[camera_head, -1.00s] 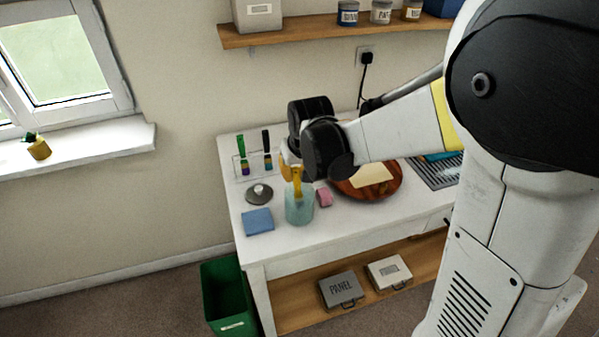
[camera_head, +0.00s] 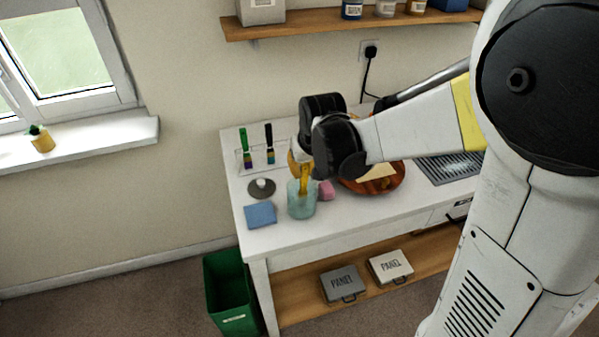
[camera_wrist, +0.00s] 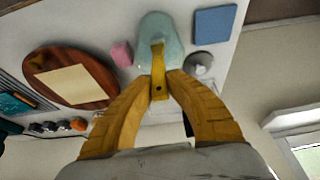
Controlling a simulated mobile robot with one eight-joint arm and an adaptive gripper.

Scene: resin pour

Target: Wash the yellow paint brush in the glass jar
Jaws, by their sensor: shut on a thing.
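The glass jar (camera_head: 301,205) holds pale blue-green liquid and stands upright on the white table. It also shows in the wrist view (camera_wrist: 160,30). The yellow paint brush (camera_head: 304,178) stands with its lower end inside the jar, its handle rising above the rim. In the wrist view the brush (camera_wrist: 158,68) runs from the jar to the fingertips. My gripper (camera_wrist: 160,84), with yellow fingers, is shut on the brush handle just above the jar. The bristles are hidden in the cloudy liquid.
A blue cloth or sponge (camera_head: 260,214) and a grey round lid (camera_head: 261,187) lie left of the jar. A pink block (camera_head: 326,191) is close at its right. A rack with two brushes (camera_head: 256,158) stands behind. A wooden round board (camera_head: 390,184) holds a pale sheet.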

